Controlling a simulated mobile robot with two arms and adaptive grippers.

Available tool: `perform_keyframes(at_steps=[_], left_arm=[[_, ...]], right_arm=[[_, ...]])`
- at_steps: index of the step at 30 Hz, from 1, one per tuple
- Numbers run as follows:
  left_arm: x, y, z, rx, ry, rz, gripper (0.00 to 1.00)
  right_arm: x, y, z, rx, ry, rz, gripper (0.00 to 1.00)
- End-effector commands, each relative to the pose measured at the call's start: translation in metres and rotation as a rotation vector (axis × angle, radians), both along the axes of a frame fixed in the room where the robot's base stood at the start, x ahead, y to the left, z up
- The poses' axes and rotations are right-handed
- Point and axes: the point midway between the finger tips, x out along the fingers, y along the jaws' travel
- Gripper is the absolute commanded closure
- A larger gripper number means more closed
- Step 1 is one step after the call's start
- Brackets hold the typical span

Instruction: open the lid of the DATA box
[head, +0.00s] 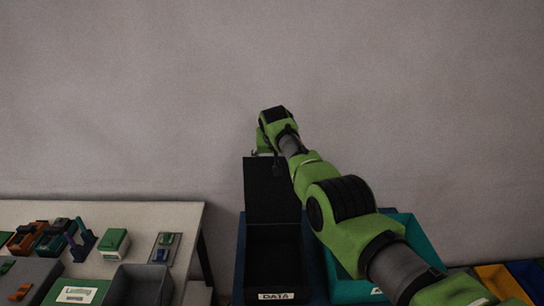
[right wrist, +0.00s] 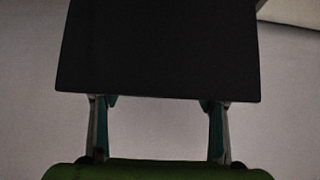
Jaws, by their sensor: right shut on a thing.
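The DATA box (head: 275,296) is a dark open-topped box with a white DATA label on its front. Its black lid (head: 268,190) stands raised at the back of the box, so the dark inside shows. My right gripper (head: 264,153) is at the top edge of the lid. In the right wrist view the lid (right wrist: 158,45) is a dark panel, and the two fingers of my right gripper (right wrist: 159,102) reach its edge, set wide apart and shut on it. The fingertips are partly hidden by the lid. My left gripper is not in view.
A teal box (head: 402,228) stands right of the DATA box, partly hidden by my right arm. A table (head: 185,212) at the left holds coloured parts, a grey bin (head: 140,288) and a green labelled tray (head: 77,293). A plain wall is behind.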

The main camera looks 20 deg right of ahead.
Motion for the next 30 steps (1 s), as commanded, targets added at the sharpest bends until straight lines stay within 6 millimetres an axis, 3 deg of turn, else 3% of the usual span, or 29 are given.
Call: perform_keyframes(at_steps=[1, 15, 16, 18, 30], left_arm=[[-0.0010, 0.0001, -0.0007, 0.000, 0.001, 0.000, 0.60], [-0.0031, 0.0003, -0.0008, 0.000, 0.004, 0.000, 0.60], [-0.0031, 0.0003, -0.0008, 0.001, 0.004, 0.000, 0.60], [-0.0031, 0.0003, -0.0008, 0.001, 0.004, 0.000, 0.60], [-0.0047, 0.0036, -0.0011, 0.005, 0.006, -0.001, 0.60]], right_arm=[[-0.0080, 0.0023, -0.0167, 0.010, 0.038, -0.002, 0.73], [-0.0087, 0.0040, -0.0176, 0.016, 0.043, -0.001, 0.73], [-0.0087, 0.0040, -0.0176, 0.016, 0.043, -0.001, 0.29], [-0.0087, 0.0039, -0.0176, 0.016, 0.044, -0.001, 0.17], [-0.0089, 0.0004, -0.0173, 0.012, 0.043, -0.006, 0.17]])
